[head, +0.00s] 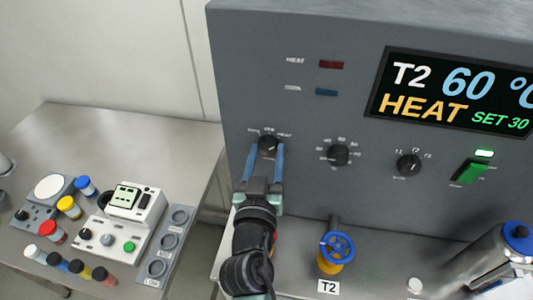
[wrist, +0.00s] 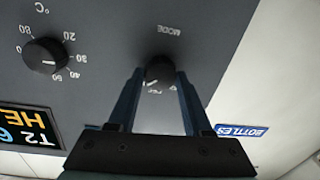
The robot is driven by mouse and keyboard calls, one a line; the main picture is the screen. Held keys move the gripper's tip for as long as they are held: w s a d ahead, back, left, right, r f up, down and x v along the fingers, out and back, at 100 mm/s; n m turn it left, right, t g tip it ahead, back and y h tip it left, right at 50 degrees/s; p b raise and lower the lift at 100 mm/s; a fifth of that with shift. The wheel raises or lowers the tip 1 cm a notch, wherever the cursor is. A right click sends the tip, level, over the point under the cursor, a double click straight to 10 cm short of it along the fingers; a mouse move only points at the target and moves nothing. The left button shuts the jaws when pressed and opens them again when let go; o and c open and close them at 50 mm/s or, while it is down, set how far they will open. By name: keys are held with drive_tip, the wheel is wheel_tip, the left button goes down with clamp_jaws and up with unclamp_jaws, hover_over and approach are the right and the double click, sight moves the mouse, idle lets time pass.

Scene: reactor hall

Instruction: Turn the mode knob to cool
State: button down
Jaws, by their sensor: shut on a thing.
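The mode knob (head: 268,141) is a black round dial low on the left of the grey panel (head: 300,100), with small labels above it, HEAT at its right. My gripper (head: 265,149) is at the knob, its two blue fingers shut on it, one on each side. In the wrist view the picture is upside down: the knob (wrist: 160,67) sits between the fingertips of my gripper (wrist: 158,78), under the word MODE. Its pointer is too small and partly hidden to read surely. The display (head: 455,92) reads T2, 60 °C, HEAT, SET 30.
Two other dials, a temperature dial (head: 338,155) and a T1–T3 selector (head: 409,165), and a green switch (head: 469,171) are to the right. A blue valve wheel (head: 337,246) stands below. A side table (head: 130,140) holds bottles and a device at left.

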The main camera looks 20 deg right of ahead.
drive_tip(key=n+p, duration=0.1)
drive_tip(key=n, duration=0.3)
drive_tip(key=shift+n, duration=0.3)
drive_tip(key=n+p, duration=0.1)
drive_tip(key=n, duration=0.4)
drive_tip(key=shift+r+g+p, duration=0.1)
drive_tip(key=shift+g+p, duration=0.2)
drive_tip(key=shift+p, duration=0.1)
drive_tip(key=n+p, duration=0.1)
drive_tip(key=n, duration=0.4)
drive_tip(key=shift+a+g+p, duration=0.1)
drive_tip(key=shift+g+p, duration=0.2)
drive_tip(key=n+p, duration=0.1)
drive_tip(key=n, duration=0.3)
drive_tip(key=shift+h, duration=0.4)
drive_tip(key=shift+n, duration=0.3)
drive_tip(key=shift+c, duration=1.6)
unclamp_jaws()
